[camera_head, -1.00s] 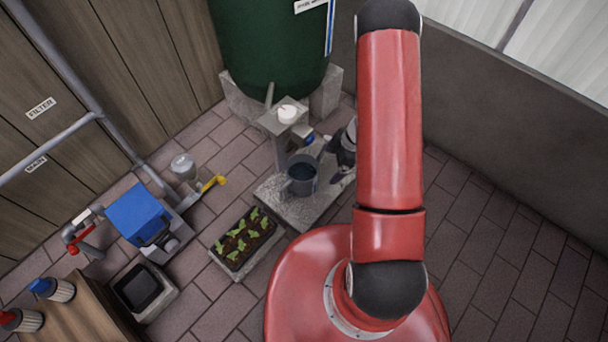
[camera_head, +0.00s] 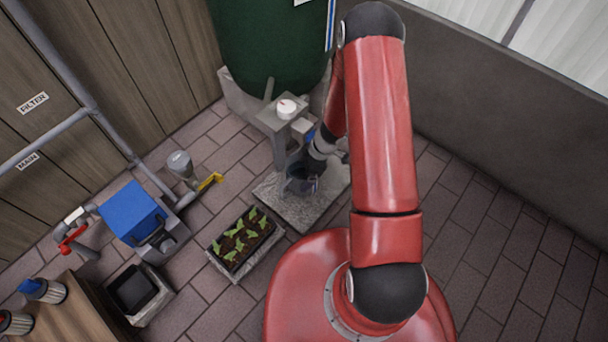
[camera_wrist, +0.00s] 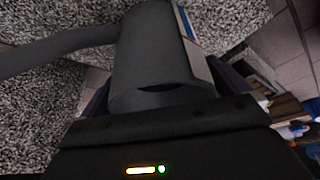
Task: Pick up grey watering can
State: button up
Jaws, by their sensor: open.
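The grey watering can (camera_head: 299,187) stands on the speckled stone slab, left of my arm. In the wrist view the can (camera_wrist: 152,50) fills the upper middle, and a long grey tube, seemingly its spout, runs off to the left. My gripper (camera_wrist: 165,97) is open, with dark finger parts showing on both sides of the can. I cannot tell whether they touch it. In the head view my gripper (camera_head: 312,165) is over the can and partly covers it.
A stone post with a white cap (camera_head: 286,108) stands close behind the can. The green barrel (camera_head: 270,45) is behind that. A planter of seedlings (camera_head: 243,240) sits left of the slab (camera_head: 315,215). Brick floor is clear at right.

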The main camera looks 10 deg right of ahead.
jog(key=shift+r, duration=0.15)
jog(key=c, duration=1.3)
